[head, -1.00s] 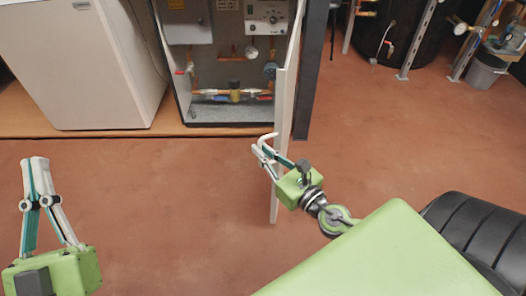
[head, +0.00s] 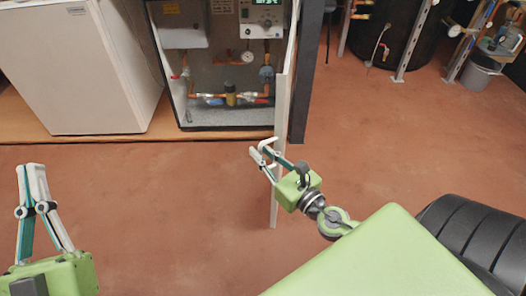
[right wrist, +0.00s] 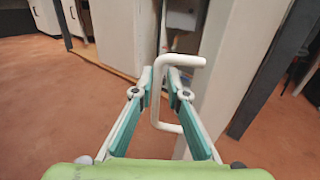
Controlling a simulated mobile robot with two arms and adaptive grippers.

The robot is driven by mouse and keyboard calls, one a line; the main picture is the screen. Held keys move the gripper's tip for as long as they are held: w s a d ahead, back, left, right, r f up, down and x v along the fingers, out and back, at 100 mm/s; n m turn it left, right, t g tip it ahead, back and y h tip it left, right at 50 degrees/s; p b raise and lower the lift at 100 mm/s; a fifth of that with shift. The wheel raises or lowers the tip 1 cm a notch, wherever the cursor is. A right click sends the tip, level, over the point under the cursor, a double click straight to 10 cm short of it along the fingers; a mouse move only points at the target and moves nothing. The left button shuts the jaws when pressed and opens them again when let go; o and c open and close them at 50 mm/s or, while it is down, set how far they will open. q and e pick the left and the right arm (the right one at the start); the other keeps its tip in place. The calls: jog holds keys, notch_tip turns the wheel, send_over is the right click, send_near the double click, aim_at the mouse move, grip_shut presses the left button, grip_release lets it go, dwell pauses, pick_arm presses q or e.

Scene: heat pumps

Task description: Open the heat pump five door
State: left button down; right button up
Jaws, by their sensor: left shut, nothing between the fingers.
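The heat pump door (head: 280,150) stands swung open, seen nearly edge-on in the head view, with the cabinet's inside (head: 225,105) exposed. Its white C-shaped handle (head: 270,140) also shows in the right wrist view (right wrist: 156,110). My right gripper (head: 258,156) is at the handle; in the right wrist view its fingers (right wrist: 161,74) are apart, with the upright bar between them. The bar is close to the left finger, with a gap to the right one; contact is unclear. My left gripper (head: 31,168) is shut and empty over the floor, away from the door.
A white appliance (head: 75,75) stands left of the cabinet on a wooden plinth (head: 60,130). A dark post (head: 306,75) is just right of the door. Pipes and a grey bucket (head: 482,72) are at the far right. The red floor in front is clear.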

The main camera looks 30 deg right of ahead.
jog(key=shift+s, duration=0.1)
jog(key=s+d, duration=0.1)
jog(key=s, duration=1)
jog(key=shift+s, duration=0.4)
